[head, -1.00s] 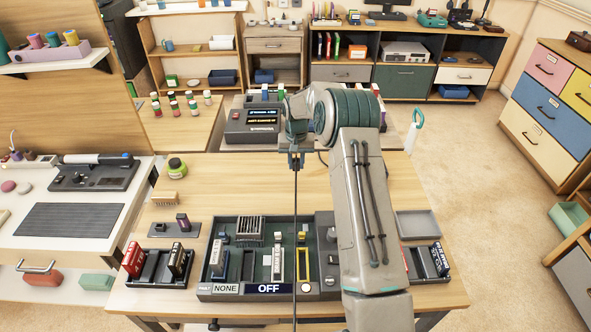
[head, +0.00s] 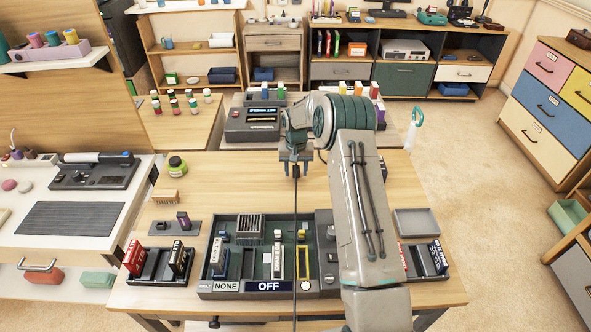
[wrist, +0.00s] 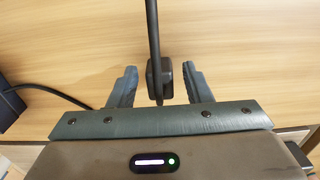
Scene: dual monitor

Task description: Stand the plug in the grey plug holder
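The dark plug (wrist: 167,76) is between the two fingers of my gripper (wrist: 160,86) in the wrist view, with a narrow gap on each side. Its black cable runs out of the top of that view. In the head view my gripper (head: 296,167) is over the middle of the wooden table, fingers spread, with the small dark plug (head: 296,173) between them. The cable runs from there toward the table's front. I cannot make out the grey plug holder; whether something bears the plug from below is hidden.
A dark equipment panel (head: 231,286) reading "NONE" and "OFF" stands at the front, with modules in it. Racks of modules (head: 150,278) flank it. A grey plate (head: 160,228) lies at left, a grey tray (head: 417,222) at right. Bare wood (head: 235,180) surrounds my gripper.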

